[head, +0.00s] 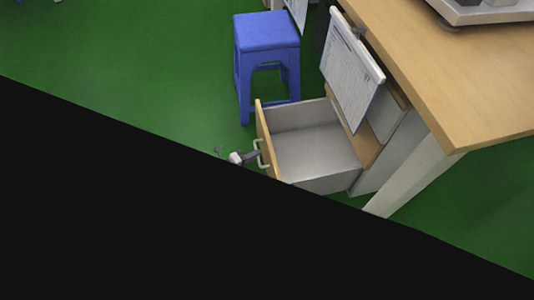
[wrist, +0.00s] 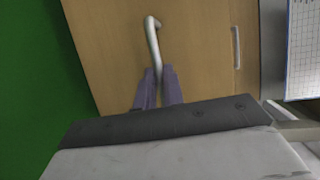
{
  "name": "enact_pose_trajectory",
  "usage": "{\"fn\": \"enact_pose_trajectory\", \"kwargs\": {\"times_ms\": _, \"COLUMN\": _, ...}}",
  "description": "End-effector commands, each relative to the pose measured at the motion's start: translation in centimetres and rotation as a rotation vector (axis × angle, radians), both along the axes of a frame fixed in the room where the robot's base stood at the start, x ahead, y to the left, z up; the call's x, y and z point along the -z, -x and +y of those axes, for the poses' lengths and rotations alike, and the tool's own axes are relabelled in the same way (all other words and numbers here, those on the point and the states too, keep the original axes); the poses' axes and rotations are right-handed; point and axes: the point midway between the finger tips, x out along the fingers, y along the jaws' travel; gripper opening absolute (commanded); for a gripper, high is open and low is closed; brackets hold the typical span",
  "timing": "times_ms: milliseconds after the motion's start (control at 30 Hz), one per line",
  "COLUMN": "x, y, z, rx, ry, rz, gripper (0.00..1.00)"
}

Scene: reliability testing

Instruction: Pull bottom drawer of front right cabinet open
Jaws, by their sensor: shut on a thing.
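The bottom drawer (head: 318,150) of the cabinet under the wooden desk is pulled well out in the head view, and its grey inside looks empty. Its wooden front carries a pale bar handle (head: 259,154), which also shows in the wrist view (wrist: 153,42). My gripper (head: 255,156) is at the handle; in the wrist view its two purple-grey fingers (wrist: 158,84) are shut on the handle's lower part. The cabinet body (head: 386,160) stands behind the drawer, partly hidden. A large black area hides the lower left of the head view.
A blue stool (head: 267,45) stands just beyond the drawer. A clipboard with a paper sheet (head: 349,72) hangs at the desk's side above the drawer. The wooden desk (head: 440,70) and its white leg (head: 415,175) are at the right. Green floor (head: 130,65) is clear at the left.

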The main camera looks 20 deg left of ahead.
Motion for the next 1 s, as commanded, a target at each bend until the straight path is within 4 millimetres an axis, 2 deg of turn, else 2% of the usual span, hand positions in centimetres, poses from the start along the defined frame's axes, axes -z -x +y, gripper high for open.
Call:
{"fn": "enact_pose_trajectory", "kwargs": {"times_ms": 200, "x": 0.08, "y": 0.65, "z": 0.73, "rx": 0.004, "ry": 0.0, "rz": 0.001, "gripper": 0.0}}
{"fn": "enact_pose_trajectory", "kwargs": {"times_ms": 500, "x": 0.05, "y": 0.64, "z": 0.74, "rx": 0.005, "ry": 0.0, "rz": 0.002, "gripper": 0.0}}
{"fn": "enact_pose_trajectory", "kwargs": {"times_ms": 533, "x": 0.05, "y": 0.64, "z": 0.74, "rx": 0.005, "ry": -0.001, "rz": 0.001, "gripper": 0.11}}
{"fn": "enact_pose_trajectory", "kwargs": {"times_ms": 700, "x": 0.03, "y": 0.6, "z": 0.77, "rx": 0.003, "ry": -0.001, "rz": 0.001, "gripper": 0.32}}
{"fn": "enact_pose_trajectory", "kwargs": {"times_ms": 1000, "x": -0.01, "y": 0.54, "z": 0.82, "rx": 0.002, "ry": -0.001, "rz": 0.0, "gripper": 0.32}}
